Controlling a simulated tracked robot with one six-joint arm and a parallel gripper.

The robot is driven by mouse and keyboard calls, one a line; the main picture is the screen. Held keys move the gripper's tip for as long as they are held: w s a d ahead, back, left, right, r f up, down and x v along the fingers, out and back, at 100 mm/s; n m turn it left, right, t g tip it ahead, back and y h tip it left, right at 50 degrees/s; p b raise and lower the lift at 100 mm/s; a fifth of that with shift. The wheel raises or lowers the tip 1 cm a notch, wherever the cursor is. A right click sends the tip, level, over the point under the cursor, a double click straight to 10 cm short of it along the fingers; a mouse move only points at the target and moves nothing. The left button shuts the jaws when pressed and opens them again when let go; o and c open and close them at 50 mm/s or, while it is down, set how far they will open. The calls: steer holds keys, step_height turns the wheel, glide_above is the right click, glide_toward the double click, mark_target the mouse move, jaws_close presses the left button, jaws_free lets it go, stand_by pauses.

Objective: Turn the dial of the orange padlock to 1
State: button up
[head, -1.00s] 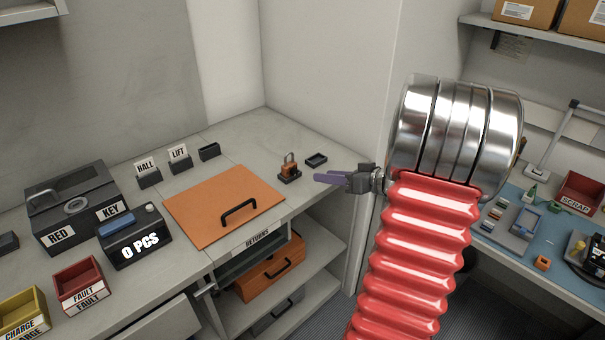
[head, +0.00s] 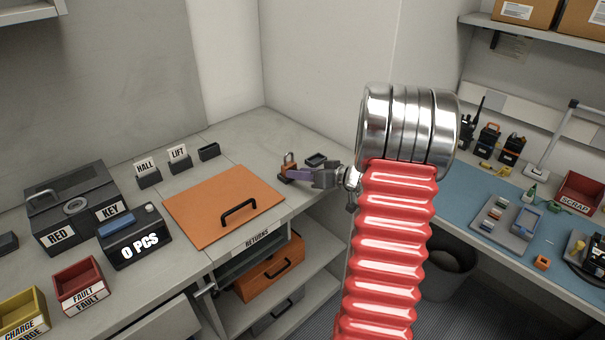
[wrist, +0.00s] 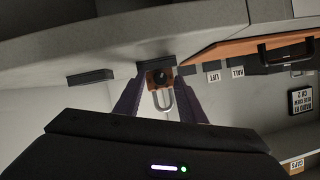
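The orange padlock (head: 288,162) stands on a small dark base near the right end of the grey counter. In the wrist view the padlock (wrist: 160,78) appears upside down, with its dark round dial facing me and its silver shackle below. My gripper (head: 291,174) reaches in from the right, its purple fingers at the padlock in the head view. In the wrist view my gripper (wrist: 158,105) is open, one finger to each side of the padlock, with gaps visible. The dial's number cannot be read. Part of the padlock is hidden behind the fingers in the head view.
A small black tray (head: 316,159) sits just behind the gripper. An orange panel with a black handle (head: 222,204) lies left of the padlock. HALL (head: 148,174) and LIFT (head: 180,160) holders stand farther back. The counter's right edge is close by.

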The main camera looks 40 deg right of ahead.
steer(key=shift+c, duration=0.5)
jaws_close()
steer(key=shift+d, duration=0.15)
steer(key=shift+a, duration=0.2)
steer(key=shift+n+h, duration=0.3)
steer(key=shift+a+n, duration=0.15)
steer(key=shift+n, duration=0.15)
steer(key=shift+a+n+h, duration=0.15)
steer(key=shift+n+h, duration=0.6)
steer(key=shift+n, duration=0.15)
steer(key=shift+a+n+h, duration=0.1)
steer(key=shift+n+h, duration=0.65)
steer(key=shift+n, duration=0.15)
